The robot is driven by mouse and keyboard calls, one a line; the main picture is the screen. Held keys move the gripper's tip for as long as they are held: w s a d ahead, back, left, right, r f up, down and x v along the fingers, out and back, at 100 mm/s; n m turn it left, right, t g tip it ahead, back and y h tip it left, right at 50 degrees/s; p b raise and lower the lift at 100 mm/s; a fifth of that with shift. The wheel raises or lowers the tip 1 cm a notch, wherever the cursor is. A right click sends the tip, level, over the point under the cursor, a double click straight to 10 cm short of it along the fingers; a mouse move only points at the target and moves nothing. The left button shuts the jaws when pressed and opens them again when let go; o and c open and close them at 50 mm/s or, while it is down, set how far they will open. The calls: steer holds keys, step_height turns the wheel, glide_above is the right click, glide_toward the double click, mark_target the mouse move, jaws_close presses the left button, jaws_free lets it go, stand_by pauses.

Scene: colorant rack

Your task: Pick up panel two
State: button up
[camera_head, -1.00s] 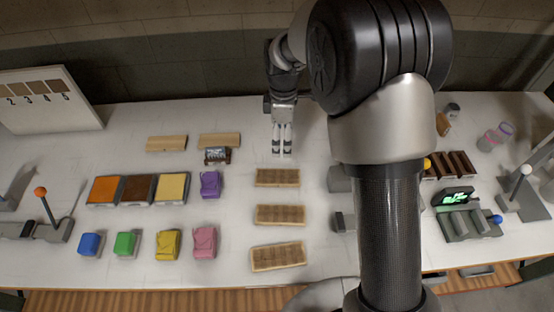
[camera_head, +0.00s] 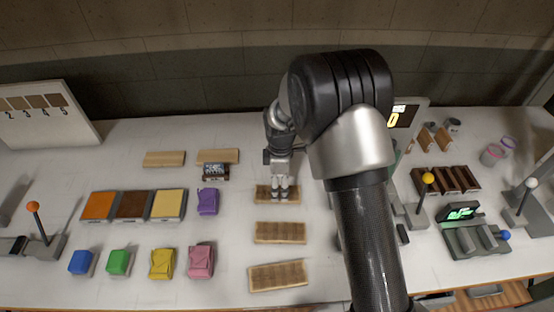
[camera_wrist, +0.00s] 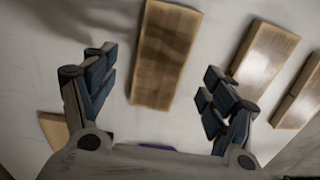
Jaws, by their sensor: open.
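Three brown wooden panels lie in a column on the white table: a far panel (camera_head: 262,195), a middle panel (camera_head: 280,232) and a near panel (camera_head: 278,276). I see no number on them, so I cannot tell which is panel two. My gripper (camera_head: 280,193) points down over the far panel and hides part of it. In the wrist view my gripper (camera_wrist: 158,82) is open, with one panel (camera_wrist: 166,50) between and beyond its fingers, apart from both. Two more panels (camera_wrist: 263,55) (camera_wrist: 301,95) show to the right there.
Two lighter wooden boards (camera_head: 164,159) (camera_head: 218,156) lie behind. Left of the column are a purple bag (camera_head: 208,201), a pink bag (camera_head: 201,260) and colour trays (camera_head: 168,204). A numbered sample board (camera_head: 45,112) stands far left. Levers and a rack (camera_head: 446,180) stand right.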

step_height(320, 180, down, 4)
steer(key=shift+s+a+f+b, duration=0.1)
steer(key=shift+s+a+b, duration=0.05)
steer(key=shift+b, duration=0.25)
steer(key=shift+c, duration=0.4)
steer(key=c, duration=1.1)
steer(key=shift+r, duration=0.2)
